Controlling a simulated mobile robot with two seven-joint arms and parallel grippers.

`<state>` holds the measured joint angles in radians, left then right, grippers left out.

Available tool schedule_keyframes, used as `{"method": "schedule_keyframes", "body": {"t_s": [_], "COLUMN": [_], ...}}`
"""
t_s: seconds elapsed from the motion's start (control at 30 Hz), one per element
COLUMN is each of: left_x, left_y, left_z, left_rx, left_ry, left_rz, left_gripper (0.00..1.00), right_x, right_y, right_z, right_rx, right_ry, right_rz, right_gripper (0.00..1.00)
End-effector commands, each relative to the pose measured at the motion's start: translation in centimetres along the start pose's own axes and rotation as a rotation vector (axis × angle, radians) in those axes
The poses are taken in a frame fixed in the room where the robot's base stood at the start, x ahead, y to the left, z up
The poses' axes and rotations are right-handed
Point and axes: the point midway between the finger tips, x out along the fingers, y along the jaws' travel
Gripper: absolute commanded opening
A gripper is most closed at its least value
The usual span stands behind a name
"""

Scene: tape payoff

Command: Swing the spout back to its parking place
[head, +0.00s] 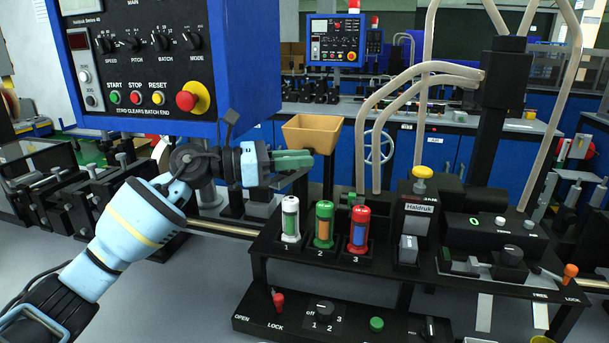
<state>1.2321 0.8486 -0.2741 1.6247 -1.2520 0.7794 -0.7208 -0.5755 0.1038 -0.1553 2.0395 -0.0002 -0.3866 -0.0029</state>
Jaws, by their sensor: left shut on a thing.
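My left gripper (292,160) reaches in from the left at mid-height. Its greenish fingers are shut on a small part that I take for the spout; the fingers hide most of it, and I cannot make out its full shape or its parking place. The fingers are just below and left of a tan, open-topped hopper (313,133). Whether they touch the hopper I cannot tell. My right gripper is not in view.
A blue control box (170,65) hangs above my left arm. Below right stand white (290,219), green (324,224) and red (360,229) cartridges on a black rack. The black Haldruk unit (423,215) and pale hoses (422,120) fill the right.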

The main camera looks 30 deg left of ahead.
Motion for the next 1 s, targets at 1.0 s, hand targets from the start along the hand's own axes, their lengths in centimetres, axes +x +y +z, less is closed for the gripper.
{"method": "schedule_keyframes", "body": {"t_s": [1.0], "left_x": [-0.5], "left_y": [0.1], "left_z": [0.1], "left_rx": [0.004], "left_ry": [-0.003], "left_rz": [-0.112], "left_gripper": [0.40], "right_x": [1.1], "right_y": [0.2], "right_z": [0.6], "right_rx": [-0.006], "right_ry": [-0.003], "right_rz": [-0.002], "right_gripper": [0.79]}}
